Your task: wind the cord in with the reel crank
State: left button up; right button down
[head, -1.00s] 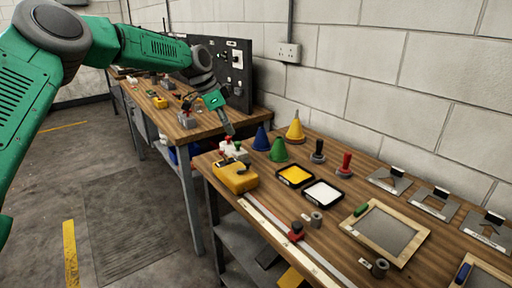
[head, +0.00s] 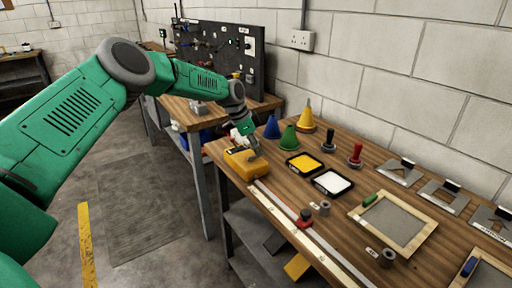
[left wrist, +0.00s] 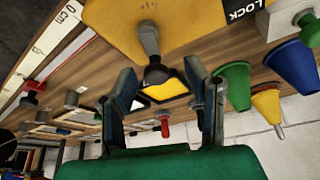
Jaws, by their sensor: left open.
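The yellow reel (head: 240,164) sits at the near left end of the wooden bench in the head view. It also fills the top of the left wrist view (left wrist: 195,25), with a black LOCK label. A grey crank with a rounded knob (left wrist: 149,40) sticks out from it. My left gripper (head: 254,146) is at the reel. In the left wrist view my open fingers (left wrist: 160,82) stand on either side of the knob's end, with gaps beside it; I cannot tell how deep it sits between them. The cord is not clearly visible. My right gripper is out of view.
A long white ruled strip (head: 310,237) runs along the bench's front edge. Blue, green (head: 289,139) and yellow cones stand just behind the reel. Yellow and white pads (head: 332,183) lie to its right. A second bench with a black pegboard (head: 215,55) stands beyond.

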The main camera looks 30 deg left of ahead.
pick_arm(q)
jog(key=shift+d+r, duration=0.1)
jog(key=shift+d, duration=0.1)
grip_shut()
